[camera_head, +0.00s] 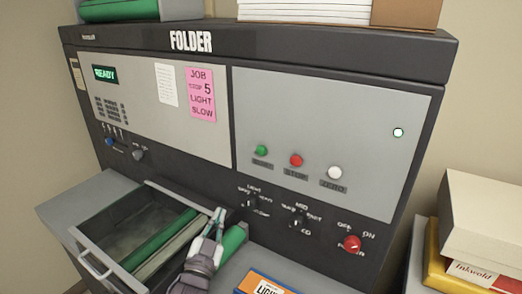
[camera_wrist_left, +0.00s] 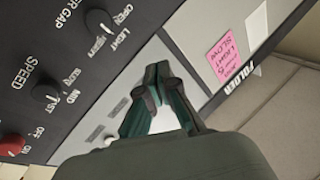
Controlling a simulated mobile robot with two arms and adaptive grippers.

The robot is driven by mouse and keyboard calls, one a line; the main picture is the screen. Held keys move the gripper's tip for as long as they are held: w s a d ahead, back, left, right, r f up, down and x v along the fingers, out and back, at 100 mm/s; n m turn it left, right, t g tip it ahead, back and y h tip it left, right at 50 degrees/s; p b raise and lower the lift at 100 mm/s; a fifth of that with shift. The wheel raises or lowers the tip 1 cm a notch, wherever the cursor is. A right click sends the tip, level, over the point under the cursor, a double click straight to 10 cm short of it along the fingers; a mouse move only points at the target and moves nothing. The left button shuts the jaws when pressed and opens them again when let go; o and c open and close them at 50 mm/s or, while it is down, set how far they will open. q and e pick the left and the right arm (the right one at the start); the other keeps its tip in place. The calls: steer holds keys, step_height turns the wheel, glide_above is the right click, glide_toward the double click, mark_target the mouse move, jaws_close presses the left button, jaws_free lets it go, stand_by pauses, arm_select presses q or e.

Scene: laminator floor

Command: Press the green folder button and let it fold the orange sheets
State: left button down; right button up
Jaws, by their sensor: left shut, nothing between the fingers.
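The green button (camera_head: 261,150) sits on the grey right panel of the folder (camera_head: 330,110), left of a red and a white button. My left gripper (camera_head: 219,212) is shut and empty, below and left of the green button and apart from it, above the drawer. In the left wrist view its fingertips (camera_wrist_left: 157,72) meet in front of the folder's panel, and I cannot make out the green button there. An orange-edged item (camera_head: 262,284) with a white label lies at the bottom edge; I cannot tell whether it holds the orange sheets. My right gripper is not in view.
The red button (camera_head: 296,160) and white button (camera_head: 334,172) are close by. Knobs and a red power knob (camera_head: 352,243) line the lower front. An open drawer (camera_head: 120,240) with green rollers juts out at the lower left. Boxes (camera_head: 480,220) stand at the right.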

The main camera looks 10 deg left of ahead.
mark_target(261, 150)
arm_select(q)
steer(key=d+r+m+t+h, duration=0.2)
steer(key=r+m+h, duration=0.1)
steer(key=r, duration=0.3)
steer(key=w+d+r+m+t+h, duration=0.1)
steer(key=d+r+m+t+h, duration=0.1)
steer(key=r, duration=0.4)
steer(key=shift+w+m+t+h, duration=0.15)
steer(key=shift+m+t+h, duration=0.35)
steer(key=shift+h, duration=0.5)
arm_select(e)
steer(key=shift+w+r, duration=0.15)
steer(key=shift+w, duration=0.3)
arm_select(q)
steer(key=w+d+b, duration=0.3)
steer(key=w+b, duration=0.2)
steer(key=w, duration=0.3)
steer(key=shift+d, duration=0.2)
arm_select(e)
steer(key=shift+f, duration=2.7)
arm_select(q)
steer(key=shift+w+d+b, duration=0.15)
steer(key=shift+w+b, duration=0.3)
steer(key=shift+b, duration=0.1)
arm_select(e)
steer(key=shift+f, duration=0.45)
